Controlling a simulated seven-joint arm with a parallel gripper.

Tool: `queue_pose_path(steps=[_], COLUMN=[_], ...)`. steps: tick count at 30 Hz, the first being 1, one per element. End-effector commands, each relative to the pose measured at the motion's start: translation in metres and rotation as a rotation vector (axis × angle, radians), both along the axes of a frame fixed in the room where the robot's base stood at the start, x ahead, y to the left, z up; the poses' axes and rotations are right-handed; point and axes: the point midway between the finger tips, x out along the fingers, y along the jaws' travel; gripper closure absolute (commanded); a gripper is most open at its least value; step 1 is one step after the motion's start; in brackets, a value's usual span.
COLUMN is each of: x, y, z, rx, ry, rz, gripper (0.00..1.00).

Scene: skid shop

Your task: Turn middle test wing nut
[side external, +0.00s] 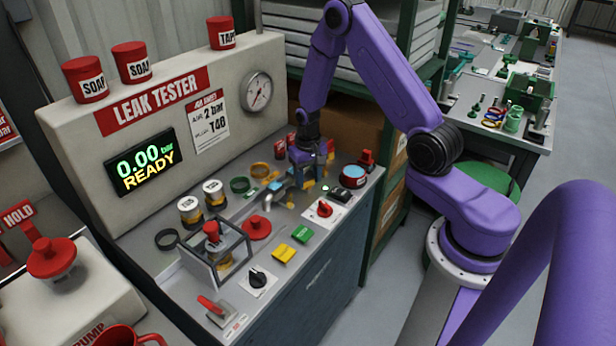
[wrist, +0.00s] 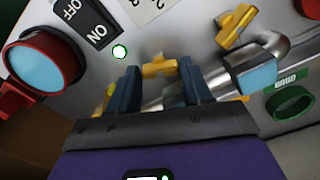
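A yellow wing nut (wrist: 160,67) shows between the two dark fingers of my gripper (wrist: 160,85) in the wrist view. The fingers are apart, one on each side of it, and I see no clear grip on it. A second yellow wing nut (wrist: 235,25) is at upper right, clear of the fingers. More yellow shows at the left finger (wrist: 107,97), partly hidden. In the side view my gripper (side external: 304,181) points down among the metal pipework near the bench's back right, with yellow and blue parts around it. Which nut is the middle one is hard to tell.
A red-rimmed blue round part (side external: 353,176) stands right of my gripper, near a red knob (side external: 324,208). The leak tester's display (side external: 146,162) reads 0.00 bar READY.

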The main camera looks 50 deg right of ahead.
Motion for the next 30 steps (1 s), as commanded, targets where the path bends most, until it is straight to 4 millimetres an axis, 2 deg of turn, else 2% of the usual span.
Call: queue_pose_path(steps=[1, 3, 14, 22, 23, 25, 30], x=[0.0, 0.0, 0.0, 0.0, 0.0, 0.0, 0.0], y=[0.0, -0.0001, 0.0, 0.0, 0.0, 0.0, 0.0], z=[0.0001, 0.0002, 0.0002, 0.0003, 0.0003, 0.0003, 0.0002], rx=[0.0, 0.0, 0.001, 0.001, 0.001, 0.001, 0.001], ry=[0.0, 0.0, 0.0, -0.001, -0.001, -0.001, -0.001], rz=[0.0, 0.0, -0.126, -0.136, -0.137, -0.136, -0.134], gripper=[0.69, 0.86, 0.86, 0.86, 0.52, 0.3, 0.3])
